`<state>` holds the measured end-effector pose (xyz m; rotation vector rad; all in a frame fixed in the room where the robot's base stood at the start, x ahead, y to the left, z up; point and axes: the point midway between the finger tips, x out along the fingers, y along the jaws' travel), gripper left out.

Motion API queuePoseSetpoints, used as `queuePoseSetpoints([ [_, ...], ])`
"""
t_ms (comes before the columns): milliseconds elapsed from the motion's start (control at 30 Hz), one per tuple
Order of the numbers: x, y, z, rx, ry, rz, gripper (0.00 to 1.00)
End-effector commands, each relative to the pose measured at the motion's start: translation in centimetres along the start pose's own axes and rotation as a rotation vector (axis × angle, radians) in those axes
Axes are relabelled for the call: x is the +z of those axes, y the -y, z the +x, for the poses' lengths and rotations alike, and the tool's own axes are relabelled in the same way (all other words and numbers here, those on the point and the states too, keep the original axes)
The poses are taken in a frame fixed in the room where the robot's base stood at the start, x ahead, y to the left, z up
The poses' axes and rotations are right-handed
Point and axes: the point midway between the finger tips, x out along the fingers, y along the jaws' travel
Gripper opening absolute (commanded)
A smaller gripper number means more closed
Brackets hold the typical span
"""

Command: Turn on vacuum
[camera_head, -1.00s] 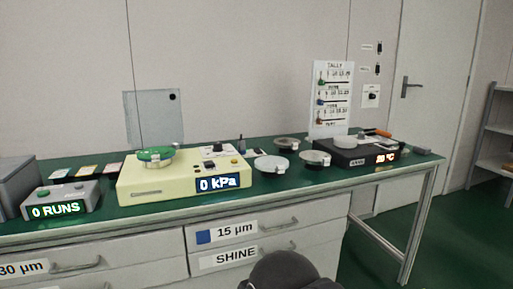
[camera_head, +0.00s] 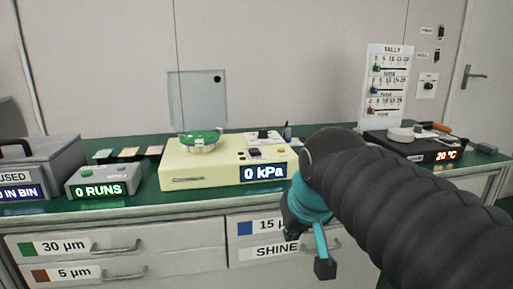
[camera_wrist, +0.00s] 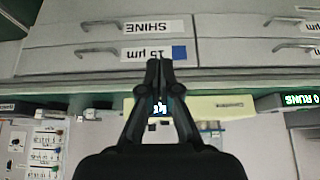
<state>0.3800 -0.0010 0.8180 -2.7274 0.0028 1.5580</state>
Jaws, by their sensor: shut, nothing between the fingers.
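The cream vacuum unit (camera_head: 205,178) stands on the green bench in the head view, with its display (camera_head: 263,172) reading 0 kPa. A dark rocker-like switch (camera_head: 255,154), a knob (camera_head: 263,135) and small buttons sit on its top, and a green-topped round disc (camera_head: 198,138) is at its left. The upside-down wrist view shows part of the unit (camera_wrist: 215,108) behind my fingers. My gripper (camera_wrist: 160,66) is shut and empty, in front of the drawers and bench edge, apart from the unit. In the head view my arm covers the bench right of the unit.
The 0 RUNS box (camera_head: 98,183) and a grey USED bin (camera_head: 50,160) stand left of the unit. A black 20 °C hotplate (camera_head: 420,150) and a tally board (camera_head: 388,85) are at the right. Labelled drawers (camera_head: 130,255) lie below the bench edge.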

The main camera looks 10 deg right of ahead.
Motion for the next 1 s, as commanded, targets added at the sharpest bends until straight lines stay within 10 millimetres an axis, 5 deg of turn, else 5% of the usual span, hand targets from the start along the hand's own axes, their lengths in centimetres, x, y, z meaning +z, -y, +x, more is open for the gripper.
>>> queuePoseSetpoints([
  [200, -11.0, 0.2, -1.8, -0.001, -0.037, -0.002, 0.0],
  [500, -23.4, 0.4, -2.5, -0.001, -0.088, -0.002, 0.0],
  [700, -28.5, 0.5, -2.2, -0.001, -0.117, -0.002, 0.0],
  [1000, -30.6, 0.5, -2.1, -0.001, -0.13, -0.001, 0.0],
])
